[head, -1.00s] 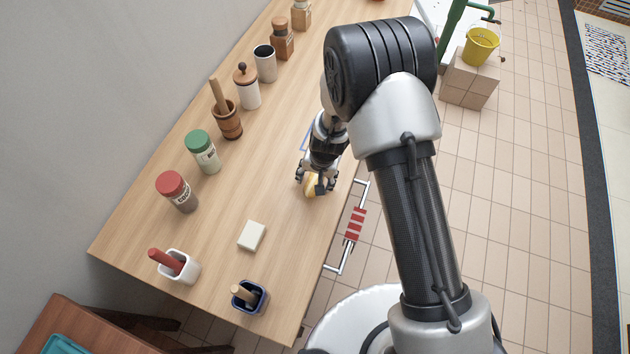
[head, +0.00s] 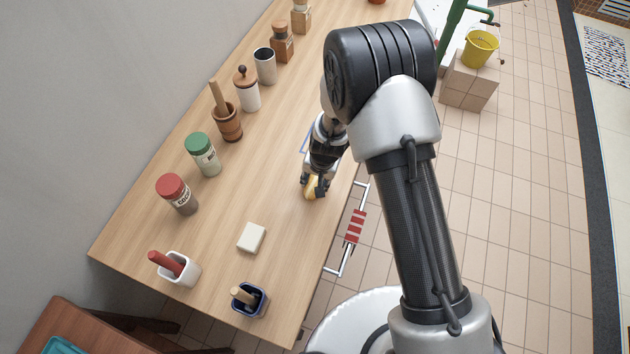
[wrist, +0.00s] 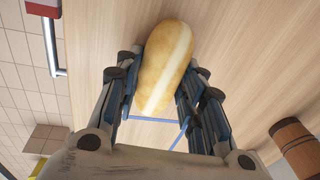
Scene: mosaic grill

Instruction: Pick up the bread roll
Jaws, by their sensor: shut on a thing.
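The bread roll (wrist: 166,62) is golden brown with a pale stripe along its length. In the wrist view it sits between the two fingers of my gripper (wrist: 160,85), which are shut on its sides. In the head view the roll (head: 314,191) shows only in part below my gripper (head: 313,187), near the front edge of the wooden counter (head: 215,255). My fingers hide the rest of it. I cannot tell whether the roll touches the counter.
A white block (head: 251,238) lies near the gripper on the counter. A red-lidded jar (head: 178,195), a green-lidded jar (head: 203,154) and a mortar (head: 228,122) stand along the back. A rail with a red-striped grip (head: 355,224) runs along the front edge.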

